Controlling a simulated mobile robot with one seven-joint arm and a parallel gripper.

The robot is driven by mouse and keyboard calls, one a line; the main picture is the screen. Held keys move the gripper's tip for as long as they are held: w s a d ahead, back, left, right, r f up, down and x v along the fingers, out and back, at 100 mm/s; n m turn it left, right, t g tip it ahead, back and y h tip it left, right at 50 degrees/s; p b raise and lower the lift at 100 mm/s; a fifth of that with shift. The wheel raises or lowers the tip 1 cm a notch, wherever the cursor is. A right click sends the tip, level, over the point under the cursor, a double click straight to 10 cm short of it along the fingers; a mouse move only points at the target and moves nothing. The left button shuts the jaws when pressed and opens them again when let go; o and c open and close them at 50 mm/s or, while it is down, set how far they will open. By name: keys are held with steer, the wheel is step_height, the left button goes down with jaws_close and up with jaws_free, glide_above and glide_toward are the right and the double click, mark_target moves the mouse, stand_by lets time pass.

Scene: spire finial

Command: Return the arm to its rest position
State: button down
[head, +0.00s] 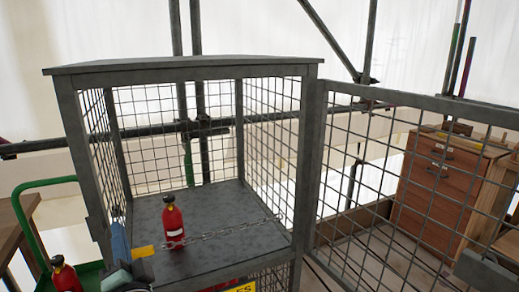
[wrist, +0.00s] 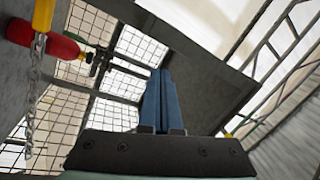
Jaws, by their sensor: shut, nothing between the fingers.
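My gripper (head: 117,222) is at the left front of the mesh cage (head: 190,66) in the head view, its blue fingers pointing up. In the wrist view my gripper (wrist: 160,74) has its fingers together, with nothing between them. A red bottle (head: 173,226) with a dark top stands upright on the cage's grey floor, to the right of my gripper. The bottle also shows at the upper left of the wrist view (wrist: 22,38), apart from the fingers. A chain (head: 225,232) runs across the bottle's front from a yellow piece (head: 145,251) towards the right.
The cage's mesh door (head: 385,180) stands open on the right. Another red bottle (head: 64,278) is at the lower left by a green-railed cart (head: 30,225). A wooden drawer cabinet (head: 437,190) stands behind the door. Cage posts and mesh are close to my gripper.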

steer(key=s+d+r+n+t+h, duration=0.1)
steer(key=s+d+r+n+t, duration=0.15)
steer(key=d+r, duration=0.7)
steer(key=s+d+r+n+t+h, duration=0.1)
steer(key=d+r+n+t+h, duration=0.15)
steer(key=d+r, duration=0.7)
steer(key=s+d+r+t+h, duration=0.35)
steer(key=s+d+r, duration=0.2)
steer(key=r, duration=0.25)
steer(key=s+d+r+t+h, duration=0.2)
steer(key=s+d+r+h, duration=0.3)
steer(key=s+r, duration=0.2)
step_height(320, 180, up, 18)
steer(key=p, duration=1.7)
steer(key=shift+s+n, duration=0.15)
steer(key=shift+n, duration=0.25)
